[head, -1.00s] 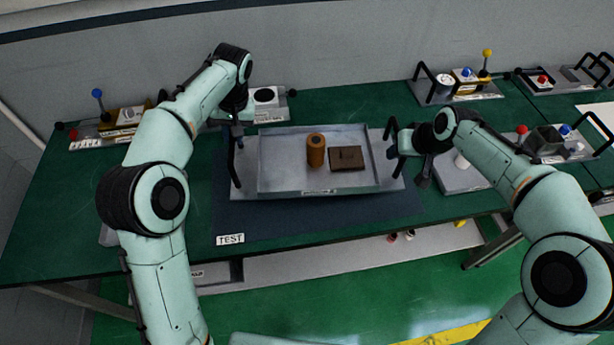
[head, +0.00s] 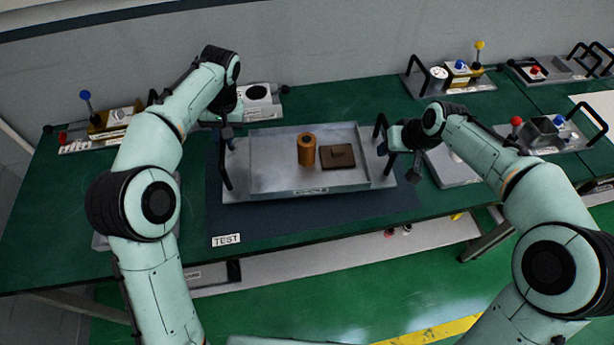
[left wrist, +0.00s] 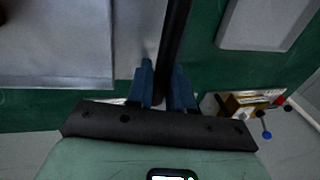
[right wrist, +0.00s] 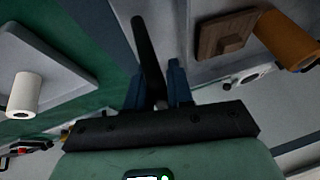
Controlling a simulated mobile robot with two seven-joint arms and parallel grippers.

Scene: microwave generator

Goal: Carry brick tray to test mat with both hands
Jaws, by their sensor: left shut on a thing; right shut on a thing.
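The grey metal brick tray (head: 275,180) is over the dark test mat (head: 330,212), which carries a TEST label (head: 226,239). I cannot tell whether the tray touches the mat. An orange-brown cylinder (head: 306,149) and a flat brown block (head: 338,157) sit in the tray. My left gripper (head: 229,140) is shut on the black left handle (head: 225,168); its fingers (left wrist: 162,82) straddle the handle bar in the left wrist view. My right gripper (head: 387,147) is shut on the black right handle (head: 379,128); its fingers (right wrist: 158,82) flank the bar in the right wrist view.
A grey plate (head: 447,168) with a white cylinder lies right of the mat. Fixtures with coloured knobs stand at the back left (head: 112,122), back right (head: 458,78) and far right (head: 545,132). A strip of green table (head: 290,238) is bare in front.

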